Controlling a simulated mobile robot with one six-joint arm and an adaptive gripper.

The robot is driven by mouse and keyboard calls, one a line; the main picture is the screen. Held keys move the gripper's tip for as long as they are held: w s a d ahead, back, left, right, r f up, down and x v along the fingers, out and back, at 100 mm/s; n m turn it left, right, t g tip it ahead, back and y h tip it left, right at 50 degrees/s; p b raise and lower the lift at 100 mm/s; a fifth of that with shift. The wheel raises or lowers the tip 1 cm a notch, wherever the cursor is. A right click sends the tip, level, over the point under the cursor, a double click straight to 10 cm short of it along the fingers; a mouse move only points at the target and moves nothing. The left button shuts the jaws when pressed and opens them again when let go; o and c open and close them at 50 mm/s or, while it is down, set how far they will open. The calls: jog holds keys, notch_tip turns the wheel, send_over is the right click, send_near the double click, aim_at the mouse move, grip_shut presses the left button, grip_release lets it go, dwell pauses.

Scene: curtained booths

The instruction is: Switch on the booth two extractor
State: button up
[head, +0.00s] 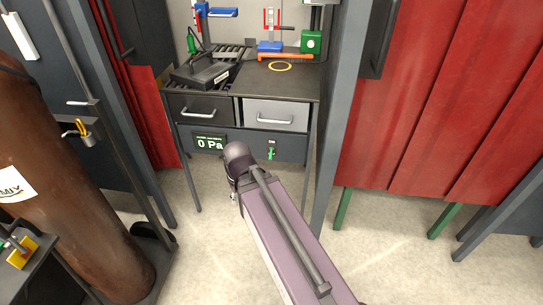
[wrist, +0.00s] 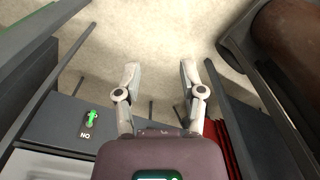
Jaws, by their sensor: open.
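A booth bench (head: 290,85) stands between grey posts. Its front panel (head: 230,140), below the drawers, carries a dark display (head: 210,143) reading 0 Pa and a small green switch (head: 271,153) with a label above it. In the wrist view the green switch (wrist: 91,118) shows at the left, its label reading ON upside down. I cannot tell the lever's position for sure. My gripper (wrist: 160,68) is open and empty, its two fingers spread over bare floor, apart from the switch. In the head view my arm hides the gripper.
A dark drawer (head: 198,108) and a grey drawer (head: 276,115) sit above the panel. A brown gas cylinder (head: 60,190) stands at the left. Red curtains (head: 440,100) hang at the right. The pale floor (head: 390,240) in front is clear.

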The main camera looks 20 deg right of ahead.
jog(key=shift+a, duration=0.2)
jog(key=m+t+h+b, duration=0.3)
jog(key=t+h+b, duration=0.9)
jog(key=b, duration=2)
send_near(271, 154)
jog(key=a+f+g+h, duration=0.2)
jog(key=a+g+h, duration=0.2)
jog(key=a, duration=0.2)
jog(key=shift+w+a, duration=0.1)
jog(key=shift+w, duration=0.3)
jog(key=x, duration=1.4)
jog(key=shift+s, duration=0.2)
